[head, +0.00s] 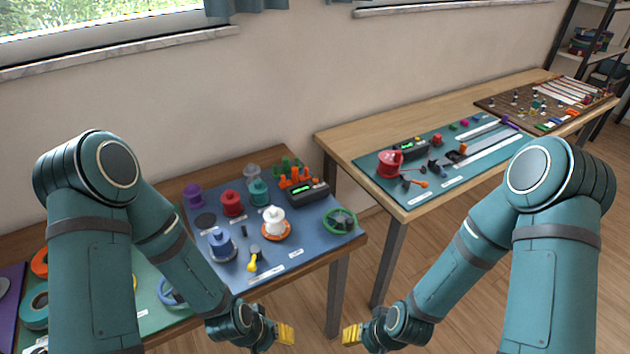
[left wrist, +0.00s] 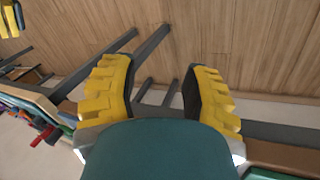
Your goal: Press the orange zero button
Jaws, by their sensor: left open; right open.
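A dark box with a green display (head: 307,192) sits at the back right of the blue mat (head: 290,262). A second dark box with a green display (head: 410,149) sits on the teal mat (head: 455,186) of the right table. Small orange parts stand near both boxes, but I cannot tell which, if any, is the orange zero button. My left gripper (head: 285,334) is low in front of the tables, apart from everything; its yellow fingers are spread and empty in the left wrist view (left wrist: 160,85). My right gripper (head: 352,334) is open nearby, touching nothing.
A brown board (head: 540,105) lies at the far right. A gap separates the two tables.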

